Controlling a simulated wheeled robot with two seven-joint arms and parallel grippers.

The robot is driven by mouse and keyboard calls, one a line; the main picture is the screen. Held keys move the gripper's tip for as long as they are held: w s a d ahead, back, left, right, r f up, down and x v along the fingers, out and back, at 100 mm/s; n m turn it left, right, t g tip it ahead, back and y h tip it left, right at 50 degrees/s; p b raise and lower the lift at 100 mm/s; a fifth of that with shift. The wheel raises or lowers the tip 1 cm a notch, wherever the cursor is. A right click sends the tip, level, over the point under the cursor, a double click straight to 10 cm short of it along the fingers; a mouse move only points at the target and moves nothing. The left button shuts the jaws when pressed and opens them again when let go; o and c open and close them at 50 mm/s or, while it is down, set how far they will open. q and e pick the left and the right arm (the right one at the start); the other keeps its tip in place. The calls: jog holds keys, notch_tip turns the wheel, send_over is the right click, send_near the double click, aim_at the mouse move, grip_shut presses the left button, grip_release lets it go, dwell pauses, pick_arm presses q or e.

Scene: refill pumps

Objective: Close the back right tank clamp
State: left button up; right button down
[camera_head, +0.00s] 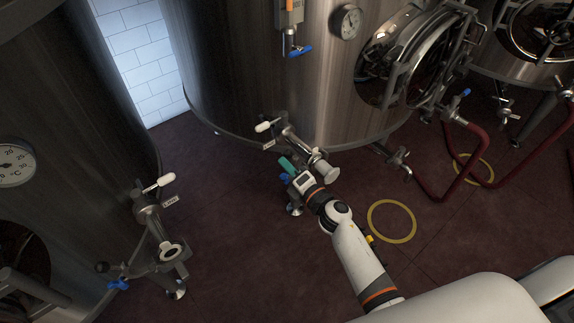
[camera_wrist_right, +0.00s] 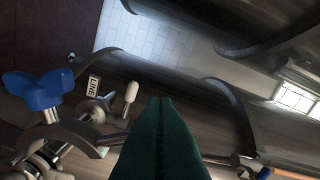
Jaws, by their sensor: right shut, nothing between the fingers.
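The large steel tank (camera_head: 250,70) at the back has an outlet pipe with a white-handled valve (camera_head: 268,126) low on its front. A blue wing nut (camera_head: 284,178) shows beside my right gripper (camera_head: 287,163). In the right wrist view the blue wing nut (camera_wrist_right: 38,91) is large at the left, above a curved grey clamp band (camera_wrist_right: 85,135). I cannot tell whether the clamp is fully open or closed. My right gripper's green fingers (camera_wrist_right: 162,105) are pressed together and empty, right of the clamp. My left gripper is not in view.
Another tank (camera_head: 60,120) stands at the left, with its own valve assembly (camera_head: 150,225) and blue wing nut (camera_head: 118,284). Red hoses (camera_head: 430,190) run at the right. A yellow ring (camera_head: 392,221) marks open dark red floor.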

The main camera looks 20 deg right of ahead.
jog(key=shift+r, duration=0.1)
jog(key=shift+w+d+r+m+p, duration=0.15)
jog(key=shift+d+r+m+p, duration=0.3)
jog(key=shift+m, duration=0.25)
jog(key=shift+w+d+r+m+p, duration=0.1)
jog(key=shift+d+r+m+p, duration=0.15)
jog(key=shift+m+p, duration=0.4)
jog(key=shift+w+d+r, duration=0.1)
jog(key=shift+d+r, duration=0.05)
jog(key=shift+d, duration=0.15)
jog(key=w+d+r+m+p, duration=0.2)
jog(key=w+d+m+p, duration=0.15)
jog(key=d+m, duration=0.6)
jog(key=w+d+f+m+b, duration=0.2)
jog(key=d+f+m+b, duration=0.2)
jog(key=d+f+b, duration=0.1)
jog(key=w+d+f+m+g+b, duration=0.1)
jog(key=w+d+f+m+b, duration=0.1)
jog(key=d+f+m+b, duration=0.2)
jog(key=shift+w+d+f+y+b, duration=0.3)
jog(key=shift+d+f+b, duration=0.7)
jog(key=shift+d+b, duration=1)
jog(key=shift+s+a, duration=0.1)
jog(key=shift+a, duration=0.25)
